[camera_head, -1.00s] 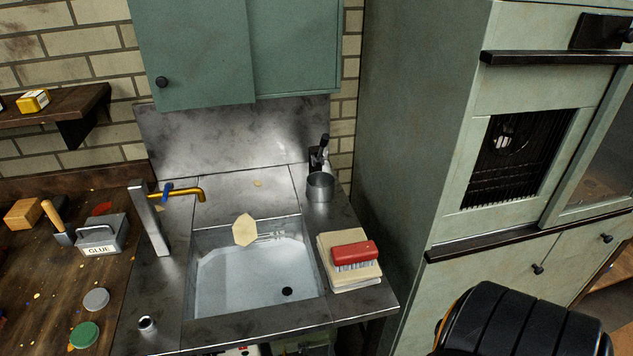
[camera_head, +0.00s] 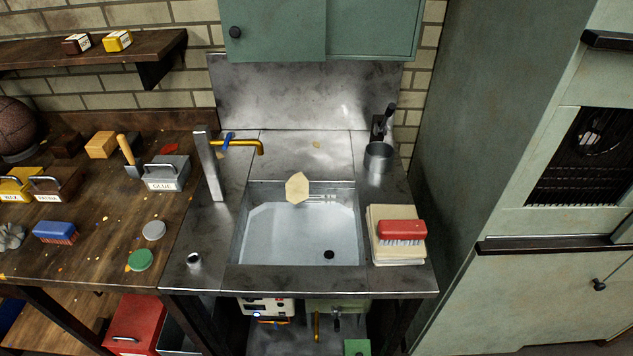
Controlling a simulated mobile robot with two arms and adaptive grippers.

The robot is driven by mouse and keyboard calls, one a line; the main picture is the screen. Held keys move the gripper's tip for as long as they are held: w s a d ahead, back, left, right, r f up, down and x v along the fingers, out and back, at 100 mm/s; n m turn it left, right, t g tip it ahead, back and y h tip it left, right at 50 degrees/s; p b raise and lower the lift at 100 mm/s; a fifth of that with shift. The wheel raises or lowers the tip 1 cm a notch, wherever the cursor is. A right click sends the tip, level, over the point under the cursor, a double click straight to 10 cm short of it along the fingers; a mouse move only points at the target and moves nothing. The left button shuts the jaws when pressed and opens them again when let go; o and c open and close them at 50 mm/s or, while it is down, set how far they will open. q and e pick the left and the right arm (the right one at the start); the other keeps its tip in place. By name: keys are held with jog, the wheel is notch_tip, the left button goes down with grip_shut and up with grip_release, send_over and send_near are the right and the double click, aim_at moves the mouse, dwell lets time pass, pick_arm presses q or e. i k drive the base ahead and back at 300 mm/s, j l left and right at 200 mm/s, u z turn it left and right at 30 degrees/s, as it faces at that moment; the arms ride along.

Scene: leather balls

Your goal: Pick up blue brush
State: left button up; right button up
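The blue brush (camera_head: 55,231) lies bristles down on the wooden workbench (camera_head: 100,262) at the left, near the bench's front edge. A grey crumpled piece (camera_head: 12,236) lies just left of it. Neither of my grippers shows in the head view, so I cannot see where they are relative to the brush.
Right of the bench is a metal sink (camera_head: 300,235). A red brush (camera_head: 402,231) lies on a stack of cloths beside it. Behind the blue brush stand a yellow box (camera_head: 20,184), a brown box (camera_head: 55,183) and a grey glue box (camera_head: 166,173). A green lid (camera_head: 139,260) lies to its right.

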aim_at(65, 232)
jog(key=u, duration=1.65)
jog(key=i+j+z, duration=0.1)
jog(key=z, duration=0.3)
jog(key=i+j+z, duration=0.15)
jog(key=z, duration=0.25)
jog(key=i+j+z, duration=0.1)
jog(key=z, duration=0.3)
jog(key=j, duration=0.1)
